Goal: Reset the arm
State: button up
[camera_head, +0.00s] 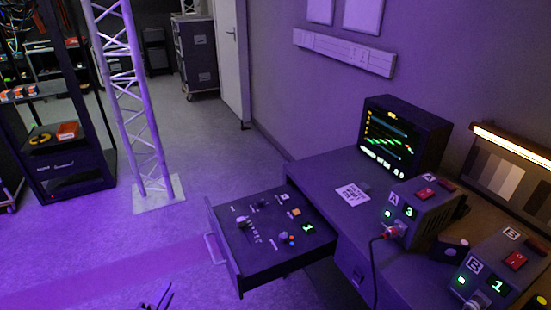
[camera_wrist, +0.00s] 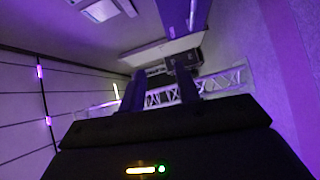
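My gripper (camera_head: 163,295) shows as dark prongs at the bottom edge of the head view, over the purple-lit floor. It is clear of the desk and the pulled-out drawer (camera_head: 272,254). In the wrist view, its two dark fingers (camera_wrist: 161,78) stand apart with nothing between them, so it is open and empty. Most of my arm is out of view in the head view.
On the desk are a monitor (camera_head: 403,137), box A (camera_head: 425,207) and box B (camera_head: 505,265). A truss column (camera_head: 132,100) and a rack (camera_head: 68,120) stand at the left. Floor between is clear.

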jog(key=w+d+r+m+g+y+b, duration=0.1)
jog(key=w+d+r+m+g+y, duration=0.1)
jog(key=w, duration=0.7)
notch_tip(320, 180, up, 3)
jog(key=m+g+y+b, duration=0.2)
jog(key=m+g+b, duration=0.1)
send_over(227, 247)
jog(key=shift+r, duration=0.2)
jog(key=s+d+m+g+b, duration=0.2)
jog(key=s+d+m+g, duration=0.15)
jog(key=d, duration=0.85)
jog(key=s+d+m+g+b, duration=0.1)
jog(key=s+d+m+g, duration=0.25)
jog(key=d, duration=0.85)
jog(key=s+d+f+m+g+h+b, duration=0.1)
jog(key=s+d+f+m+g+b, duration=0.15)
jog(key=s+d, duration=1.1)
notch_tip(227, 247, up, 25)
jog(key=a+p, duration=0.1)
jog(key=p, duration=2.4)
jog(key=shift+a+r+m+g, duration=0.2)
jog(key=shift+a+m+g, duration=0.05)
jog(key=shift+m+g, duration=0.1)
